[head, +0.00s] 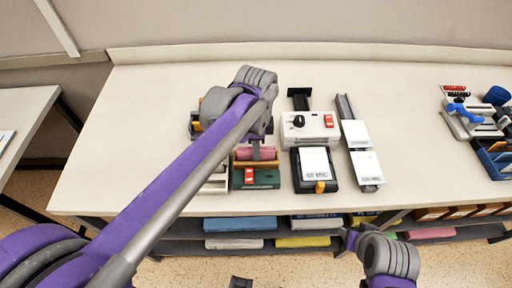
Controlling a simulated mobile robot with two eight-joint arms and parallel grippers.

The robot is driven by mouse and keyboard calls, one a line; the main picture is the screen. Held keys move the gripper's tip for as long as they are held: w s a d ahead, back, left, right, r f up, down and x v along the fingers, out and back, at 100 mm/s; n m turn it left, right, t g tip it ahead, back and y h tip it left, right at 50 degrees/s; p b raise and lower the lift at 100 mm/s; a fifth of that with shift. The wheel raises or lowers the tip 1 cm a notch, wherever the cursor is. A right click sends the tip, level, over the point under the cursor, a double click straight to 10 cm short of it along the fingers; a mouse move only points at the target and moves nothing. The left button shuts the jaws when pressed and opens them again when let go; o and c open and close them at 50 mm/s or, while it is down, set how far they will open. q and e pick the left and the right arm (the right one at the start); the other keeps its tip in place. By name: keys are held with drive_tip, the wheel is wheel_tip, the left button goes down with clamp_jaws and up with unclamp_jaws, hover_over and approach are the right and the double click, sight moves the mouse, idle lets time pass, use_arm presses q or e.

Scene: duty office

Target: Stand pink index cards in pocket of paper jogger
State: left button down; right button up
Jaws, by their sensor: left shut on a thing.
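My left gripper (256,146) reaches in over the table and is shut on the pink index cards (255,154). The cards show as a small pink block below the fingers, at a brown, wood-coloured pocket. This pocket belongs to a green device with a red switch, which looks like the paper jogger (264,179). I cannot tell whether the cards touch the pocket floor. My wrist and forearm hide part of the area behind. My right gripper (350,239) is low at the table's front edge, away from the cards; its jaw opening is unclear.
Right of the jogger stand a white box (310,126) with a black knob and red switch, a black clipboard-like stand (316,170) and a long grey rail (359,145) with white cards. Blue trays (494,158) stand far right. The table (410,115) is clear between.

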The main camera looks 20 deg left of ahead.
use_arm(q)
drive_tip(key=c, duration=0.7)
unclamp_jaws()
use_arm(e)
drive_tip(key=shift+r, duration=0.1)
use_arm(q)
drive_tip(key=shift+r+p, duration=1.5)
drive_tip(key=shift+r, duration=1.15)
drive_tip(key=shift+r+p, duration=0.9)
drive_tip(key=shift+r, duration=1)
use_arm(e)
wheel_tip(320, 180, up, 7)
drive_tip(key=w, duration=0.3)
drive_tip(key=shift+f+t, duration=0.2)
drive_tip(key=shift+t, duration=0.1)
use_arm(q)
drive_tip(key=shift+s, duration=0.1)
use_arm(e)
drive_tip(key=shift+s, duration=0.15)
